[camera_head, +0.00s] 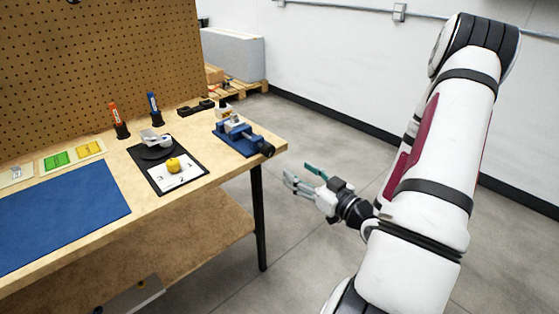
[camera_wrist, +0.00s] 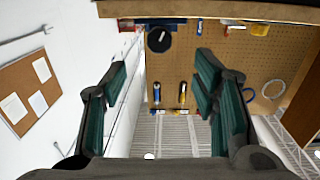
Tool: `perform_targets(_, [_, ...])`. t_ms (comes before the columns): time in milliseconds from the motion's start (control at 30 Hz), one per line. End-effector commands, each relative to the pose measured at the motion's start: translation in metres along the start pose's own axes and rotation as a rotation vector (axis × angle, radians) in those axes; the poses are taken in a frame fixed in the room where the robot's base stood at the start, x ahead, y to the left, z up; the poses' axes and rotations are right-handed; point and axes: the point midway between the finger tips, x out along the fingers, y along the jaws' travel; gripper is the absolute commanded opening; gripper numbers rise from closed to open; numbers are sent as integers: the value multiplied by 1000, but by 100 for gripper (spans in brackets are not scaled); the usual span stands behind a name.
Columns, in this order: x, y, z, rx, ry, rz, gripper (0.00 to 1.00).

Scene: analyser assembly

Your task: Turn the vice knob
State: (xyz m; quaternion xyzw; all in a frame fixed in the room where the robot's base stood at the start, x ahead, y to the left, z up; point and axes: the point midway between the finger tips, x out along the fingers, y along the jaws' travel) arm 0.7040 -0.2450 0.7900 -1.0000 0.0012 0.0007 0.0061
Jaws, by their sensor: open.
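The blue vice (camera_head: 237,138) sits on the workbench near its right end. Its dark round knob (camera_head: 267,150) faces the bench's right edge. In the wrist view, which looks upside down, a dark disc that appears to be the knob (camera_wrist: 159,39) shows at top centre, beyond and between the fingers. My gripper (camera_head: 298,174) is off the bench's right end, to the right of the knob and apart from it. Its teal-lined fingers are spread wide and empty in the wrist view (camera_wrist: 162,68).
The workbench (camera_head: 225,180) also bears a black board with a yellow object (camera_head: 173,165), a blue mat (camera_head: 60,220), and orange and blue tools (camera_head: 153,104) in stands. A pegboard (camera_head: 90,60) rises behind. The floor right of the bench is clear around my gripper.

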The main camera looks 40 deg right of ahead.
Motion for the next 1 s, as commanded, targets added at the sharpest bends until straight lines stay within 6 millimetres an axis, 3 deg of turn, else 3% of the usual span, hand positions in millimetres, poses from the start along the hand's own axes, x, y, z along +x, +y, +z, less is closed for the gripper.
perform_targets(167, [7,-2,0,-44,2,-1,54])
perform_targets(367, [31,-2,2,-44,4,-3,54])
perform_targets(867, [56,-2,2,-41,3,-1,54])
perform_targets(1000, [83,-3,0,-39,4,-5,54])
